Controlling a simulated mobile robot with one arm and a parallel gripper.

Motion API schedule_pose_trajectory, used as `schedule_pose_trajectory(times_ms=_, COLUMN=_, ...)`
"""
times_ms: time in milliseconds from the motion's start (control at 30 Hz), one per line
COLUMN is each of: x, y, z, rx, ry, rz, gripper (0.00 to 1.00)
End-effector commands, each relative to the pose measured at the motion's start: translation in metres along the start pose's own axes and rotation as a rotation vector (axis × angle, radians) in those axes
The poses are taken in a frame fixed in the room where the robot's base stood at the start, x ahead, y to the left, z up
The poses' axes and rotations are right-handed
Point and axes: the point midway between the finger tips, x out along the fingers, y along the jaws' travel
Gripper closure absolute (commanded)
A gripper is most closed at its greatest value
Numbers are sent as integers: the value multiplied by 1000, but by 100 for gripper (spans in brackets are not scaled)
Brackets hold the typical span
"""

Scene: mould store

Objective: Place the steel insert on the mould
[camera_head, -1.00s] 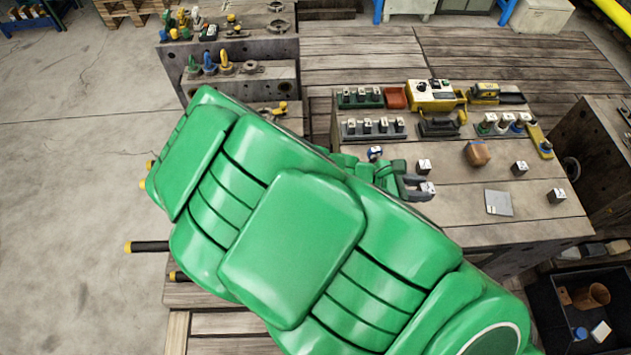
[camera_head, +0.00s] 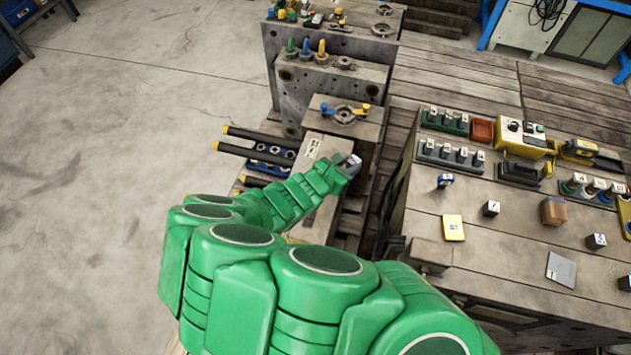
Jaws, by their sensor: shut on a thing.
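My gripper (camera_head: 350,165) is at the end of the green arm, left of the workbench. It is shut on a small steel insert (camera_head: 354,159) with a pale top, which shows only in part between the fingers. The nearest mould block (camera_head: 368,131) stands just behind the gripper, with a round ring and blue and yellow fittings on top. A long grey block (camera_head: 308,156) with a white label lies left of the gripper, partly hidden by my arm. I cannot tell whether the insert touches any block.
Taller mould blocks (camera_head: 330,88) stand behind. Dark rods (camera_head: 255,149) with yellow ends stick out left. The bench (camera_head: 490,265) at right holds labelled cubes (camera_head: 491,208), a yellow block (camera_head: 453,227), a grey plate (camera_head: 561,269) and racks at its back.

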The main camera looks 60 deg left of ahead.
Motion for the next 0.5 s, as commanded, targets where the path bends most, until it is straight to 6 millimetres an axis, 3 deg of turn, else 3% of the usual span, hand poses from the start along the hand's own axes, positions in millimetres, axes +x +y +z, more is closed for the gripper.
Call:
schedule_pose_trajectory(times_ms=200, x=-7, y=20, z=-16, rx=-22, ry=2, rz=56, gripper=100)
schedule_pose_trajectory(times_ms=500, x=12, y=38, z=-20, rx=-20, ry=4, rz=58, gripper=100)
